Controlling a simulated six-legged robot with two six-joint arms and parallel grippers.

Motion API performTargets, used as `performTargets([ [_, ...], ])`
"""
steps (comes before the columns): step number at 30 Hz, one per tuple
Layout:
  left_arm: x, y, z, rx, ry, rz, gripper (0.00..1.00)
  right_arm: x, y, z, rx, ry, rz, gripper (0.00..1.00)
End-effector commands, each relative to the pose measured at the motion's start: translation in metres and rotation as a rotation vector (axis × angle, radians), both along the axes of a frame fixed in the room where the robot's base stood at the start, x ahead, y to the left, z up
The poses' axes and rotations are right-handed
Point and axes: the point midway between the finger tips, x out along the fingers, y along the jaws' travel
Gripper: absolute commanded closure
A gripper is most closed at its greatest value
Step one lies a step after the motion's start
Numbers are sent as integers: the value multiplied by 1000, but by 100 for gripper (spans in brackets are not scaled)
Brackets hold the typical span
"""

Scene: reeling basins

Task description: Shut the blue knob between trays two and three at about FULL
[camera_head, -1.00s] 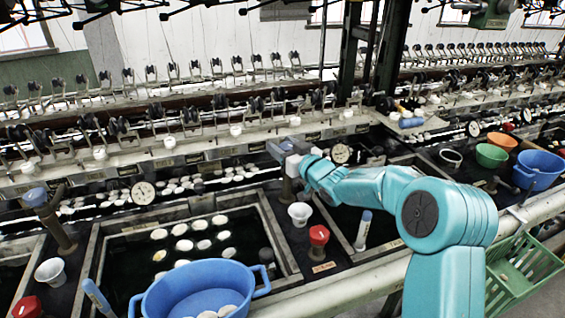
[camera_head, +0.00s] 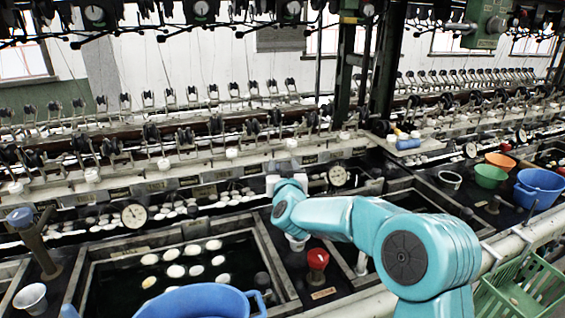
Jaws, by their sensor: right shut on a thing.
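My right gripper (camera_head: 284,170) reaches in from the right, over the dark strip between two water trays. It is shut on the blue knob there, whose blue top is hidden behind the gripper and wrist. The tray (camera_head: 262,240) left of the strip holds dark water with several white cocoons. The tray (camera_head: 405,190) to the right is partly covered by my arm. A round dial gauge (camera_head: 338,176) stands just right of the gripper. My left gripper is not in view.
A red knob (camera_head: 317,262) stands on the strip in front of my wrist. A similar blue knob (camera_head: 20,217) tops a post at far left. A blue basin (camera_head: 190,303) sits at the near tray edge. Green (camera_head: 490,175) and blue (camera_head: 540,190) tubs stand at right.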

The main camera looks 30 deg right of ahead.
Motion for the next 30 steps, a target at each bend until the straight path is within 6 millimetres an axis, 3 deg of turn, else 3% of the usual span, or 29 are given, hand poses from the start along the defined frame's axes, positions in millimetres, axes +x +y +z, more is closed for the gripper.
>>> performTargets([
  [15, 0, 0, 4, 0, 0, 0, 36, 0, 0, 0, -1, -3, -21, 78],
  [16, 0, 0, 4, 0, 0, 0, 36, 0, 0, 0, -1, -3, -21, 41],
  [18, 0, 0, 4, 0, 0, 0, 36, 0, -1, 1, -1, -3, -21, 27],
  [30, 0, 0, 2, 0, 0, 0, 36, -10, 5, 0, -1, -3, -20, 27],
])
